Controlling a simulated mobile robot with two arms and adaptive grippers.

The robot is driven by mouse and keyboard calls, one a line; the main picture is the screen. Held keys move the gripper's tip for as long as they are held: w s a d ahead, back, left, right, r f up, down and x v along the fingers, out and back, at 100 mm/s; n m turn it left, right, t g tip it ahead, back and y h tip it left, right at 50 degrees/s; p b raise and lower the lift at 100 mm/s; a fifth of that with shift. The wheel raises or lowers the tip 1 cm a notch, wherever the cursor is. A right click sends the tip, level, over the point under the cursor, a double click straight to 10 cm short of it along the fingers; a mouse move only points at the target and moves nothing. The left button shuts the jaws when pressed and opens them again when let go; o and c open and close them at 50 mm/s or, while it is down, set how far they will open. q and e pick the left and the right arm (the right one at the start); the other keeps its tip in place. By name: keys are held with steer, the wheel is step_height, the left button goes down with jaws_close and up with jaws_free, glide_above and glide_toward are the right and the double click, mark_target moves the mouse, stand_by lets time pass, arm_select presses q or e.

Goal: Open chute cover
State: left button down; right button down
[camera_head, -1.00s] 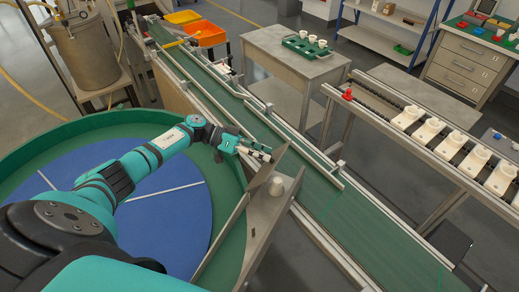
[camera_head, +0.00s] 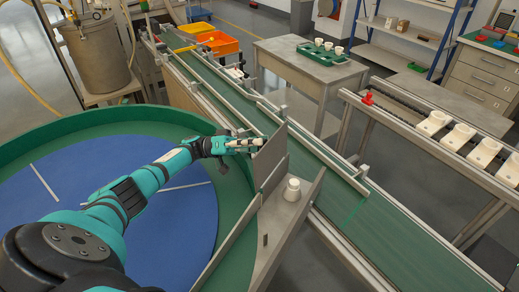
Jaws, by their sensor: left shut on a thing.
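The chute (camera_head: 265,262) is a grey metal trough running from the rim of the round green-walled table toward the conveyor. Its cover (camera_head: 271,158), a flat grey plate, stands steeply raised at the chute's upper end. My left gripper (camera_head: 257,143) reaches across the round table from the left and is shut at the cover's upper left edge. The exact contact is small and partly hidden. A white cup-like part (camera_head: 292,189) sits in the chute just beyond the cover, in plain view. My right gripper is not in view.
The round table has a blue surface (camera_head: 150,235) and a green wall (camera_head: 90,122). A green conveyor (camera_head: 330,170) runs diagonally behind the chute. A rack with white holders (camera_head: 457,138) stands at right. A green tray (camera_head: 322,54) lies on the grey table.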

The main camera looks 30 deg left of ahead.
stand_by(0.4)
arm_select(q)
steer(key=c, duration=1)
jaws_free()
steer(key=shift+v, duration=3.75)
steer(key=shift+f, duration=0.1)
